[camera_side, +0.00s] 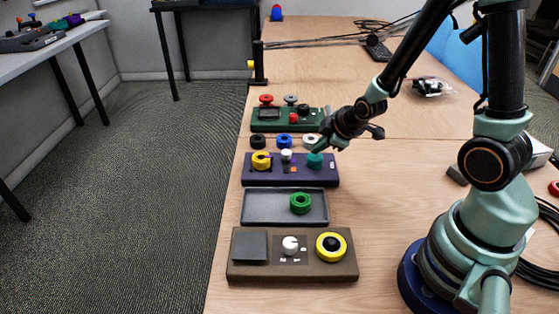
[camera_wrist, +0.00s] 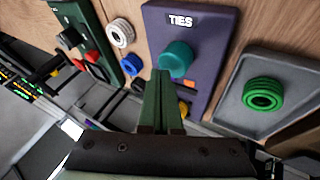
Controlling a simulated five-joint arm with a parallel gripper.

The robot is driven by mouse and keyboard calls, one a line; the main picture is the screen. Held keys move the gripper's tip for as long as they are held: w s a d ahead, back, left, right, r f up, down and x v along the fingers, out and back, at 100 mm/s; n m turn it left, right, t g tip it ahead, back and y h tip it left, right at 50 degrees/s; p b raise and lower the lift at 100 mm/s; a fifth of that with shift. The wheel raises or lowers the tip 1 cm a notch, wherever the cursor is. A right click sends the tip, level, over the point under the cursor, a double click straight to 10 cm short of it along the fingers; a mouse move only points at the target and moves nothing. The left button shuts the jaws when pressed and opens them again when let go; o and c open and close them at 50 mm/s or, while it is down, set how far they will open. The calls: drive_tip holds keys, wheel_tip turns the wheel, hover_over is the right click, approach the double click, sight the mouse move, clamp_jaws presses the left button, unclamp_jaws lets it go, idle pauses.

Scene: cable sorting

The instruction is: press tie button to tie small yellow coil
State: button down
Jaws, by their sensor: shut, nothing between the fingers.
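The purple tie station (camera_side: 290,179), labelled TIES in the wrist view (camera_wrist: 205,85), has a teal button (camera_side: 315,160) at its right end; the button also shows in the wrist view (camera_wrist: 177,57). A small yellow coil (camera_side: 261,160) sits at the station's left end. In the wrist view only a bit of yellow (camera_wrist: 184,108) shows behind my fingers. A white knob (camera_side: 286,155) and an orange square stand between coil and button. My gripper (camera_side: 318,148) is shut and empty, fingertips just above the teal button; I cannot tell whether they touch it.
A grey tray (camera_side: 255,207) holds a green coil (camera_side: 301,203). In front is a brown station (camera_side: 250,272) with a knob and a yellow-ringed black button (camera_side: 331,246). Black, blue and white coils lie behind the tie station, before a green station (camera_side: 265,126). Table right is clearer.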

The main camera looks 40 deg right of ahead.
drive_tip(key=shift+r, duration=0.4)
drive_tip(key=shift+r, duration=2.5)
wheel_tip(320, 180, up, 8)
drive_tip(key=m, duration=0.4)
hover_over(317, 159)
drive_tip(key=s+a, duration=0.4)
drive_tip(key=s+a+r+m+g+y, duration=0.1)
drive_tip(key=s+a+r+m, duration=0.2)
drive_tip(key=s+r, duration=0.1)
drive_tip(key=shift+s+r+m+g, duration=0.3)
drive_tip(key=shift+s+r+m, duration=0.1)
drive_tip(key=shift+s, duration=0.5)
